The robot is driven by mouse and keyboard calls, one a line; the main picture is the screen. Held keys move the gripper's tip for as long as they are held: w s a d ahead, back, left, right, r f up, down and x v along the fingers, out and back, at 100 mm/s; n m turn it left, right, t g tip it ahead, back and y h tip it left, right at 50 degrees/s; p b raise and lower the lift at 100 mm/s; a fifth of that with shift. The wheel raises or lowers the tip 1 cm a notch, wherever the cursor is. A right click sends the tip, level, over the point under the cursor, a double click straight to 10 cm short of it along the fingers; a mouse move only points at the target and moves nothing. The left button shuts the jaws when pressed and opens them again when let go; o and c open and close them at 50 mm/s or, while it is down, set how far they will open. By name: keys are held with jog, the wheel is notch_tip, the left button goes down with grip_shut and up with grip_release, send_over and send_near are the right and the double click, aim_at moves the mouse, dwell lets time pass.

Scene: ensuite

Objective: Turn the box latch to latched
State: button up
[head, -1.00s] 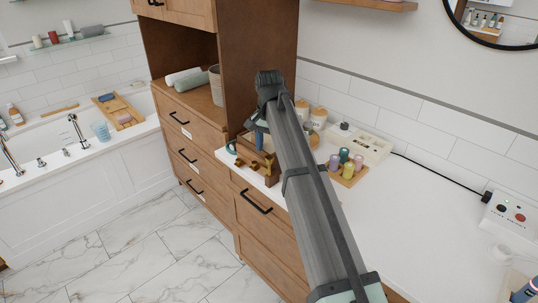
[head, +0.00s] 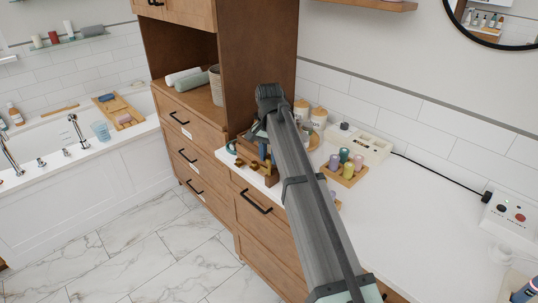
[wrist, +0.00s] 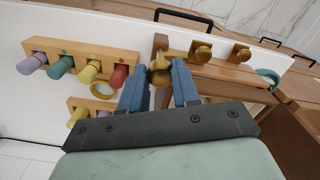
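The wooden box (wrist: 225,72) has a brass latch (wrist: 160,70) at its near left end in the wrist view. My gripper (wrist: 160,78) has two blue fingers set apart, with the brass latch between their tips. I cannot tell whether either finger touches it. Two more brass fittings, a middle one (wrist: 200,51) and a right one (wrist: 241,52), sit along the box's edge. In the head view the box (head: 262,170) stands at the counter's left end, and my arm hides much of it.
The tall cabinet (head: 254,60) rises to the left.

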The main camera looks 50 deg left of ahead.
grip_shut()
jog(key=shift+m, duration=0.8)
jog(key=o, duration=0.6)
grip_release()
jog(key=shift+c, duration=0.2)
jog(key=shift+r, duration=0.1)
notch_tip(320, 180, up, 14)
jog(key=shift+f, duration=0.3)
